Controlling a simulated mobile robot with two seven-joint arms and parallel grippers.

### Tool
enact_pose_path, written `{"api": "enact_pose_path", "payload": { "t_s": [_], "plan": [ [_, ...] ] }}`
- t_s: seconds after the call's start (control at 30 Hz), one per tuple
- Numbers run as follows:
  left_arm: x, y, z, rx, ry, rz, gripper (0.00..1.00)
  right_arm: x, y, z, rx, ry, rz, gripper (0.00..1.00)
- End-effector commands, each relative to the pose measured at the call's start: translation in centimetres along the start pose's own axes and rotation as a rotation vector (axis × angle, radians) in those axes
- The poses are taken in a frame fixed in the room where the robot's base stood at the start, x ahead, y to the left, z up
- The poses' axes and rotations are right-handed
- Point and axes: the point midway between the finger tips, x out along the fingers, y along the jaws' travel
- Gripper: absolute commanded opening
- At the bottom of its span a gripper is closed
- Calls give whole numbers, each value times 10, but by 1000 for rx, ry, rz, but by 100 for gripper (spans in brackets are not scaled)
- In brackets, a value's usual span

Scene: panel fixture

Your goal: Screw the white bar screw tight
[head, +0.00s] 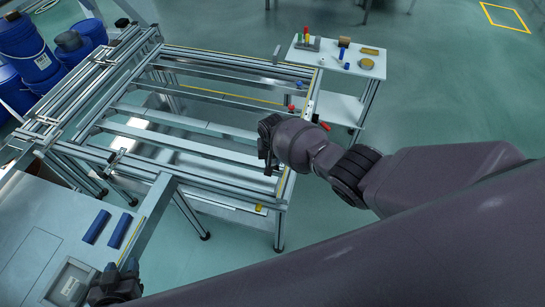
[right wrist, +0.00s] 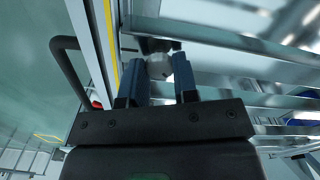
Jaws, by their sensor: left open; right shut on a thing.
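The white bar screw (right wrist: 158,68) shows in the right wrist view as a small pale piece between the two blue fingers of my right gripper (right wrist: 160,75), at the fixture's edge bar. My right gripper is shut on it. In the head view my right gripper (head: 268,150) is at the right side of the panel fixture (head: 190,125) and hides the screw. How far the screw is in cannot be seen. My left gripper (head: 122,273) is open at the lower left, over the grey table's edge, away from the screw.
A red knob (head: 291,108) sits on the fixture's right edge, beyond my right gripper. A white side table (head: 335,65) with several small items stands behind. Two blue bars (head: 107,228) lie on the grey table (head: 40,210) at left. Blue bins (head: 28,45) stand at the far left.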

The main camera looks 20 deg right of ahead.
Motion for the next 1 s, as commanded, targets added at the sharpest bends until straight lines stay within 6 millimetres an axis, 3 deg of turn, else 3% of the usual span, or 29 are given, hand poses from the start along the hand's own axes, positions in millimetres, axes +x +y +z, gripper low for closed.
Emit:
{"api": "enact_pose_path", "payload": {
  "t_s": [0.6, 1.0],
  "plan": [
    [-9, -2, -4, -1, -11, -2, 43, -1, 0, 0, 550, 0, 0, 4],
    [-10, -2, -6, -1, -12, -1, 43, 0, 0, 0, 735, 1, 0, 4]
  ]
}}
